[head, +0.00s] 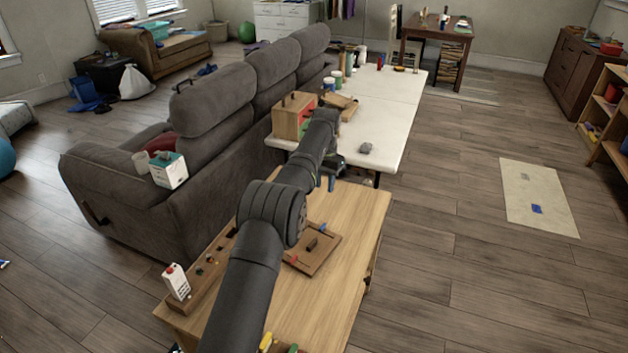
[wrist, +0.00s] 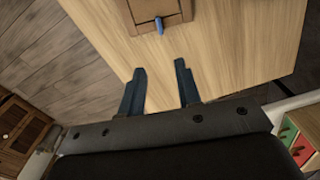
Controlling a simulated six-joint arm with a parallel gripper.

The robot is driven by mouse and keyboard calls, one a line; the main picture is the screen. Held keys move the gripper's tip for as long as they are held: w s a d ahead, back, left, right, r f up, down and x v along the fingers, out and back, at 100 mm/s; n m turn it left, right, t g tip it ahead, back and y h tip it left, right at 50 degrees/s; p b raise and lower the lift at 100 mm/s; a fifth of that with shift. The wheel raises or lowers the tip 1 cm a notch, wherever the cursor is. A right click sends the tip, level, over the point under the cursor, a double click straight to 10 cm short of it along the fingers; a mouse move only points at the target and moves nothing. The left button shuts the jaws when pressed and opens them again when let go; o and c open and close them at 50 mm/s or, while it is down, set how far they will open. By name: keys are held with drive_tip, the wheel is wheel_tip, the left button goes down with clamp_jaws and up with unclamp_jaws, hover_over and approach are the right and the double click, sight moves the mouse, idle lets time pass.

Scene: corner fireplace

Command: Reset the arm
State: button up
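My gripper (wrist: 159,76) shows in the wrist view with its two dark fingers apart and nothing between them. In the head view my arm reaches forward over the wooden table (head: 335,290), and my gripper (head: 331,182) hangs near the table's far end, close to the white table. The fingers are small there and partly hidden by the arm. In the wrist view the fingers point at the bare light wood top (wrist: 225,50).
A brown wooden tray (head: 325,262) with small items lies on the wooden table; its edge also shows in the wrist view (wrist: 143,8). A grey sofa (head: 205,110) stands left.

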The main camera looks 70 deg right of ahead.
sight(324, 226)
wheel_tip(324, 226, down, 18)
drive_tip(key=shift+r, duration=0.25)
idle(0.3)
drive_tip(key=m, duration=0.4)
drive_tip(key=shift+s+m, duration=0.1)
drive_tip(key=shift+m, duration=0.3)
drive_tip(key=m, duration=0.4)
drive_tip(key=shift+a+m, duration=0.1)
drive_tip(key=shift+m, duration=0.2)
drive_tip(key=m, duration=0.3)
drive_tip(key=shift+a+m, duration=0.1)
drive_tip(key=shift+m, duration=0.3)
drive_tip(key=shift+s+m, duration=0.1)
drive_tip(key=shift+m, duration=1.9)
idle(0.3)
